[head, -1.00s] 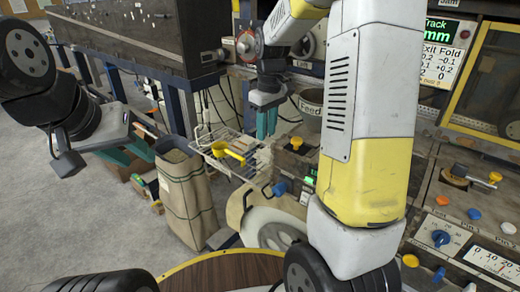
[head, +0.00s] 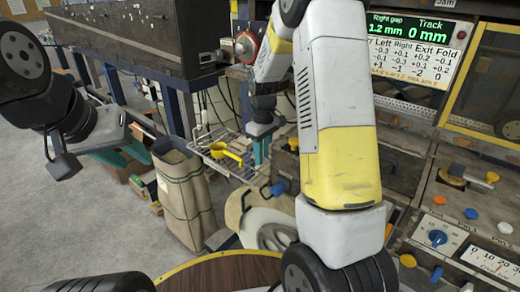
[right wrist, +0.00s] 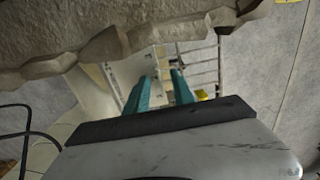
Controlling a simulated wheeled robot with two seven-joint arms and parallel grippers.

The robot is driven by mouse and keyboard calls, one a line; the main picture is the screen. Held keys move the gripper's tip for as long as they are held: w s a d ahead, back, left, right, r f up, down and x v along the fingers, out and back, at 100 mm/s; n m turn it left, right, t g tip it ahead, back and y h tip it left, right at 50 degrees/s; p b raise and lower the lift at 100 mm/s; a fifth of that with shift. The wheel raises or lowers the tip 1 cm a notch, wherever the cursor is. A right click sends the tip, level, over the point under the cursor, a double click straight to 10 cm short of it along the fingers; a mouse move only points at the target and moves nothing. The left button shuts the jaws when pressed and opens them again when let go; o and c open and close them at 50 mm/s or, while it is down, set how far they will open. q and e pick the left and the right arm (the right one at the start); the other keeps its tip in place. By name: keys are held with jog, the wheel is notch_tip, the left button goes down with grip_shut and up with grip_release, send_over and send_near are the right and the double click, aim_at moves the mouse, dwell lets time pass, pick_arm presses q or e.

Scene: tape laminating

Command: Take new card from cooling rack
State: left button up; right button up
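The wire cooling rack (head: 205,138) juts out below the bench in the head view. A yellow scoop (head: 226,153) lies on it. My right gripper (head: 261,150) points down at the rack's right end, right of the scoop. In the right wrist view, its teal fingers (right wrist: 161,91) stand apart with nothing clearly between them. The rack's wires (right wrist: 202,62) show beyond them. A pale flat piece with small dark marks (right wrist: 134,68) lies beyond the left finger; I cannot tell whether it is a card. My left gripper (head: 125,152) is open and empty at the left.
A burlap sack (head: 184,197) stands on the floor below the rack. A rough, pale, thick edge (right wrist: 100,50) crosses the top of the right wrist view.

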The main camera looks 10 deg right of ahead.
grip_shut()
